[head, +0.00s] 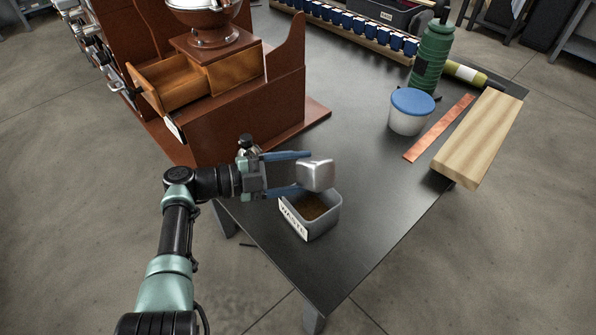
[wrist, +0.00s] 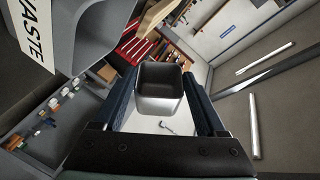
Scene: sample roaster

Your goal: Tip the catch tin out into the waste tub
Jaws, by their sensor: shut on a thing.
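The catch tin (head: 316,175) is a small silvery metal box held between the blue fingers of my gripper (head: 304,172), above the waste tub. It looks turned over in the head view, its closed base upward. In the wrist view the tin (wrist: 162,105) sits between both fingers (wrist: 162,82), and the visible part of its inside looks empty. The waste tub (head: 331,217) is a grey open box with a white WASTE label, standing on the dark table near its front edge. Brown material lies in the tub. The tub (wrist: 88,35) also shows at the wrist view's upper left.
A brown wooden machine (head: 240,112) with an open drawer (head: 172,84) stands behind my gripper. A blue-lidded container (head: 410,112), a green bottle (head: 431,55), a copper strip (head: 438,128) and a wooden block (head: 478,140) are at right. The table (head: 350,150) is clear right of the tub.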

